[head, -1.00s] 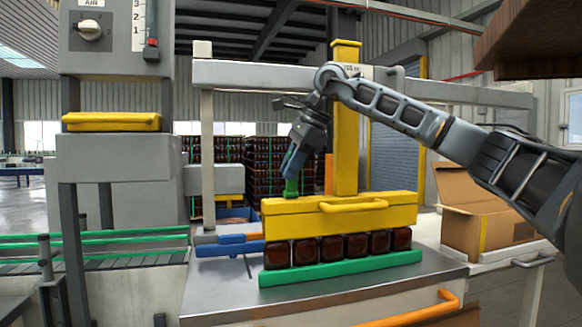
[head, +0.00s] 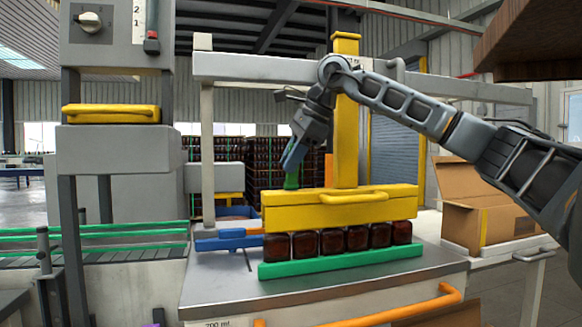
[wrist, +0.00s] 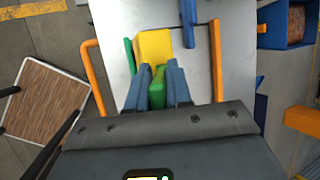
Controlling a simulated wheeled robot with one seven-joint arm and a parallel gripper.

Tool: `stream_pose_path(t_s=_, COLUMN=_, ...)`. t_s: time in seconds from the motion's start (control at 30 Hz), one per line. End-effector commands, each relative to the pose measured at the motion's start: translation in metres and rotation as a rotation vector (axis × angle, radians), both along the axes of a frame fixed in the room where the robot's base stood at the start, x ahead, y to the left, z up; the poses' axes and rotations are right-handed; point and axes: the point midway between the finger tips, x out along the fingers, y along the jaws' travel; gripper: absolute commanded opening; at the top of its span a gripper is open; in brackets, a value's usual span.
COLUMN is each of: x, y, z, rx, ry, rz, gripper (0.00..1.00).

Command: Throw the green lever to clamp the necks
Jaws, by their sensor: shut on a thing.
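The green lever (head: 291,181) stands up at the left end of the yellow clamp head (head: 340,208). My gripper (head: 291,168) reaches down from above and is shut on the lever's upper part. In the wrist view the green lever (wrist: 158,88) sits between the two blue-grey fingers of my gripper (wrist: 157,90), with the yellow head (wrist: 155,46) just beyond it. A row of several amber bottles (head: 330,242) stands beneath the yellow head, whose body hides their necks. A green rail (head: 340,262) runs along the front of the bottles.
A blue bar (head: 228,243) lies left of the bottles on the steel table (head: 215,290). Orange handrails (head: 400,312) edge the table front. An open cardboard box (head: 480,215) stands at the right. A yellow post (head: 346,130) rises behind the head.

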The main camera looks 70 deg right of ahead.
Motion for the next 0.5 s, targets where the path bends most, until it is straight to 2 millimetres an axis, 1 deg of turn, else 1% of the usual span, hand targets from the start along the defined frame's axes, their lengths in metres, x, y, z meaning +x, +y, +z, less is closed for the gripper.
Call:
stream_pose_path(t_s=0.03, x=-0.002, y=0.001, z=-0.01, rx=-0.021, ry=-0.015, rz=-0.001, gripper=0.0)
stream_pose_path(t_s=0.5, x=-0.015, y=0.016, z=-0.027, rx=-0.262, ry=-0.221, rz=0.0, gripper=0.0)
